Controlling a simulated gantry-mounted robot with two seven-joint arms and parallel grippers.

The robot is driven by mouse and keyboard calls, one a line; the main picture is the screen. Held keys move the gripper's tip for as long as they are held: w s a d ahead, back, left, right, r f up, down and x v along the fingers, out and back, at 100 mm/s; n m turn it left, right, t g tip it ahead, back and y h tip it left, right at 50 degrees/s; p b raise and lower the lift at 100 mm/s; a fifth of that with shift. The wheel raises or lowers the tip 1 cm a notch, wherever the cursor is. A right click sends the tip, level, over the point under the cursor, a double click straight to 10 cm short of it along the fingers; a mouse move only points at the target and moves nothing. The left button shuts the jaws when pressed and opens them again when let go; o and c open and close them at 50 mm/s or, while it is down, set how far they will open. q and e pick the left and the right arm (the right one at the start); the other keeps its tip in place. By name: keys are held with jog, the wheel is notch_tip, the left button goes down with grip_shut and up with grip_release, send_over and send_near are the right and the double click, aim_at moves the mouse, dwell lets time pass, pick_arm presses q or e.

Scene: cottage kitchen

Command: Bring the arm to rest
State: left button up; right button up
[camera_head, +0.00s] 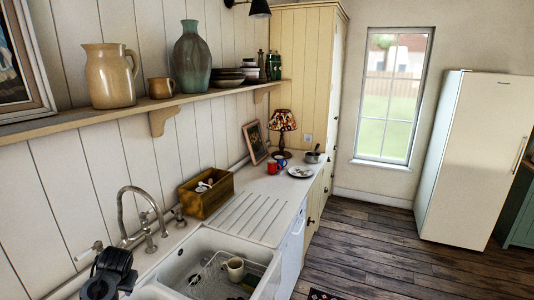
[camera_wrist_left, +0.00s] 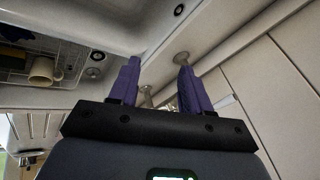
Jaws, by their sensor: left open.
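My left gripper (camera_head: 108,278) is the dark shape at the lower left of the head view, near the wall beside the sink. Its fingertips cannot be made out there. In the left wrist view its two purple fingers (camera_wrist_left: 159,66) stand apart with nothing between them. Tap fittings show behind and between the fingers in that view; I cannot tell whether they touch. My right gripper is in neither view.
A white sink (camera_head: 197,248) holds a wire rack and a cream mug (camera_head: 235,268). A curved tap (camera_head: 125,205) rises close to my gripper. A wooden box (camera_head: 206,194) stands on the counter. A shelf (camera_head: 140,107) with jugs runs above.

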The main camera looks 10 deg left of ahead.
pick_arm(q)
jog(key=s+d+f+m+h, duration=0.1)
jog(key=s+d+f+m, duration=0.1)
jog(key=s+d+f, duration=0.65)
jog(key=s+d+f+m+h, duration=0.1)
jog(key=s+d+f+m, duration=0.1)
jog(key=s+d+f, duration=0.65)
jog(key=s+d+r+h, duration=0.2)
jog(key=s+d+r, duration=0.1)
jog(key=s+d, duration=0.55)
jog(key=s+d+r+h, duration=0.1)
jog(key=s+d+r, duration=0.35)
jog(key=s, duration=0.75)
jog(key=s+d+f+b+x, duration=0.1)
jog(key=s+b+x, duration=0.1)
jog(key=b+x, duration=0.9)
notch_tip(320, 180, up, 31)
jog(key=p, duration=3.1)
jog(key=shift+d+f+t, duration=0.2)
jog(key=shift+f+t, duration=0.05)
jog(key=shift+t, duration=0.05)
jog(key=shift+w, duration=0.15)
